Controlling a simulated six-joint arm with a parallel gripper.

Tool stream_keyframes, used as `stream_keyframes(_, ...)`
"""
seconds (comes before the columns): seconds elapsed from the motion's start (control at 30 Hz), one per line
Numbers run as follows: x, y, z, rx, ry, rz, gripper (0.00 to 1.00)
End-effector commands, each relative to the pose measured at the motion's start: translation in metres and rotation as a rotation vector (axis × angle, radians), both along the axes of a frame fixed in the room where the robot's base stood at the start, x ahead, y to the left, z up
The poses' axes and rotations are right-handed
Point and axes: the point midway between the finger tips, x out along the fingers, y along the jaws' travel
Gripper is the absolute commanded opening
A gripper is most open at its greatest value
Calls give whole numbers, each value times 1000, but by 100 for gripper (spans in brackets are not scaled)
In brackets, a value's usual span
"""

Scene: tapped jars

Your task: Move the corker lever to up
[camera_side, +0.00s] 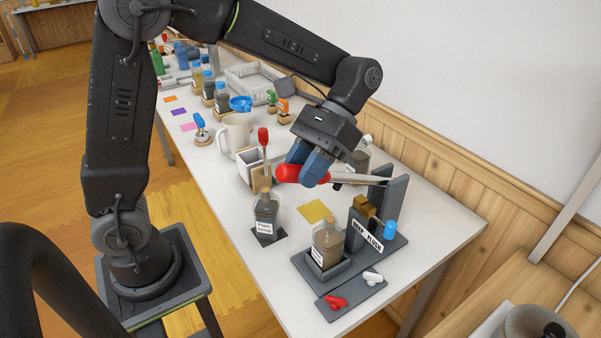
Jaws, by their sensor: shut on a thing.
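The corker (395,205) stands near the front right of the table, with a dark grey post and base. Its lever (352,179) is a silver bar running left from the post, close to level in the picture, and ends in a red grip (288,173). My gripper (309,168), with blue fingers, is shut on the red grip. The fingers hide part of the grip. A small corked bottle (327,243) stands in a grey holder on the corker's base, below the lever. A brass-coloured block (364,208) sits beside the post.
A labelled bottle (266,213) stands left of the corker on a dark pad. A white box (249,165) holds a red-handled tool (263,138). A blue knob (390,229) sticks out by the corker. Red (336,302) and white (372,279) pieces lie in front. The wall is close behind.

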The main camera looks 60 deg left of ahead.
Motion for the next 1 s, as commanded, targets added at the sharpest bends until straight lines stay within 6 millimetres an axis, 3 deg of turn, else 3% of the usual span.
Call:
stream_keyframes(0.1,1,0,1,-3,-10,1,0)
stream_keyframes(0.13,1,0,1,-4,-10,0,34)
stream_keyframes(0.37,1,0,0,-2,-7,0,56)
stream_keyframes(0.73,-3,0,-5,0,-26,0,57)
stream_keyframes(1.0,-20,0,-41,0,-177,-1,57)
